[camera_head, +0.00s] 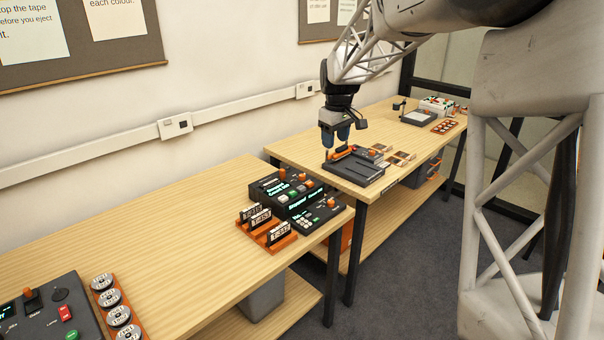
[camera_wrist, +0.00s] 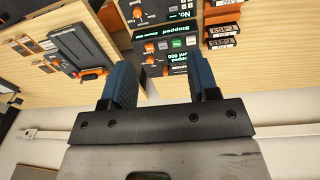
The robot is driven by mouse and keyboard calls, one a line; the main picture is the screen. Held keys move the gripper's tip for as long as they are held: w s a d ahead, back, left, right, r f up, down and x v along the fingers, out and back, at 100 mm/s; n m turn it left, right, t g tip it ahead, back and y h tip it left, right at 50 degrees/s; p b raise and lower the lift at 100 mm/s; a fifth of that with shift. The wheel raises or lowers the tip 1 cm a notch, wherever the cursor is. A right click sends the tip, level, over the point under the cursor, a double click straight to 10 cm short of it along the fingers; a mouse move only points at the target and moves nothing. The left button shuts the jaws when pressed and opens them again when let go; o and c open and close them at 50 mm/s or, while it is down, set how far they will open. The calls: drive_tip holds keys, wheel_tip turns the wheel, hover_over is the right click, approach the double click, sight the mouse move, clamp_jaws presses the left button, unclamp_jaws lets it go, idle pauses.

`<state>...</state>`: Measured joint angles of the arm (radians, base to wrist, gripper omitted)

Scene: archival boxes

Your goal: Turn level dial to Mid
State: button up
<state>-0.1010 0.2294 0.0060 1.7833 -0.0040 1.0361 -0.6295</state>
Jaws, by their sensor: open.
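A black deck (camera_head: 268,186) with orange dials, coloured buttons and green lettering stands at the right end of the near table. It also shows in the wrist view (camera_wrist: 183,72), where "Stopped" is readable. Its orange dials (camera_head: 302,176) stand up from the panel. A smaller black panel (camera_head: 320,214) with another orange dial (camera_head: 331,202) sits in front of it. My gripper (camera_head: 336,143) is open and empty, beyond and above the deck. In the wrist view my gripper's (camera_wrist: 161,66) blue fingers stand apart.
An orange rack (camera_head: 268,236) of black cassettes stands left of the small panel. A dark grey device (camera_head: 362,174) with an orange part lies on the far table below my gripper. A gap separates the tables. Another control box (camera_head: 45,310) stands at lower left. The near table's middle is clear.

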drive_tip(key=w+a+f+n, duration=0.1)
drive_tip(key=w+a+f, duration=0.1)
drive_tip(key=w+f, duration=0.35)
drive_tip(key=w+a+f+n, duration=0.1)
drive_tip(key=w+a+f, duration=0.1)
drive_tip(key=w, duration=0.6)
drive_tip(key=n+g, duration=0.1)
drive_tip(key=n, duration=0.2)
hover_over(302, 175)
wheel_tip(302, 175, down, 11)
drive_tip(key=shift+f, duration=0.2)
drive_tip(key=shift+f, duration=0.2)
drive_tip(key=shift+f, duration=3.75)
drive_tip(key=c, duration=0.9)
